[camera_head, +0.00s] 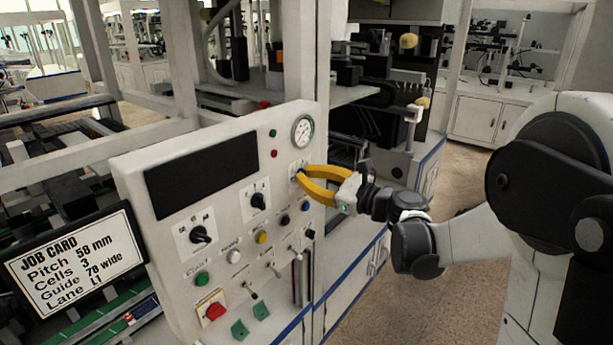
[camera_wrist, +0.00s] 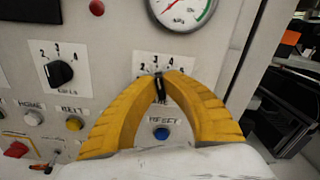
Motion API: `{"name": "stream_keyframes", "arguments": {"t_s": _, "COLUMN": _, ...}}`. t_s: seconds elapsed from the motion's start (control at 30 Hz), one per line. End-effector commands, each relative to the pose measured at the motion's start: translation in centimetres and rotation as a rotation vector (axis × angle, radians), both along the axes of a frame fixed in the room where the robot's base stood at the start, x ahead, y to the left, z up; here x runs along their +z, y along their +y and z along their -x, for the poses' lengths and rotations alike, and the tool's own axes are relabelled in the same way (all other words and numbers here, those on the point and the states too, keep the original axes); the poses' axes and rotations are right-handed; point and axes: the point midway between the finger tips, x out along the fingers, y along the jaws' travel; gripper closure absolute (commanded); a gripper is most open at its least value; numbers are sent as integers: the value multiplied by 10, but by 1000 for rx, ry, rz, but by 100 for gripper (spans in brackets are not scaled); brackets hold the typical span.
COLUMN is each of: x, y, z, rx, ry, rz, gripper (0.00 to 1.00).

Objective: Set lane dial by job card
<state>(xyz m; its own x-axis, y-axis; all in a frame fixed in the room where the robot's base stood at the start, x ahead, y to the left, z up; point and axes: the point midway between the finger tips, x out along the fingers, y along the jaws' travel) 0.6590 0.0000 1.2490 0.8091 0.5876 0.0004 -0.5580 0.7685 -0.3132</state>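The upper right dial (camera_wrist: 160,92) is a small black knob on a white numbered plate, below the pressure gauge. Its label is partly hidden by my fingers; the part showing looks like the end of "LANE". My gripper (camera_wrist: 160,78) has yellow fingers that close in on this knob from both sides, and it also shows in the head view (camera_head: 300,174). The knob's setting is hard to read between the fingertips. The job card (camera_head: 73,262) reads Pitch 58 mm, Cells 3, Guide 78 wide, Lane L1.
The cells dial (camera_head: 258,201) and another black dial (camera_head: 200,235) are left of my gripper. The gauge (camera_head: 303,131) is just above it. A blue reset button (camera_wrist: 162,133), a yellow button (camera_head: 262,237) and a red switch (camera_head: 213,311) sit lower. Machine frames stand behind the panel.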

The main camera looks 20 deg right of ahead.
Motion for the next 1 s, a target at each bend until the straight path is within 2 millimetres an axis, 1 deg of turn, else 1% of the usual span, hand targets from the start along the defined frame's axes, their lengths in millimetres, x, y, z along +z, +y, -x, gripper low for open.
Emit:
{"name": "stream_keyframes", "arguments": {"t_s": 0.17, "x": 0, "y": 0, "z": 0, "rx": 0, "ry": -22, "rz": 31, "gripper": 100}}
{"name": "stream_keyframes", "arguments": {"t_s": 0.37, "x": 0, "y": 1, "z": 0, "rx": 0, "ry": -87, "rz": 120, "gripper": 100}}
{"name": "stream_keyframes", "arguments": {"t_s": 1.0, "x": -2, "y": 2, "z": 1, "rx": 0, "ry": -435, "rz": 599, "gripper": 100}}
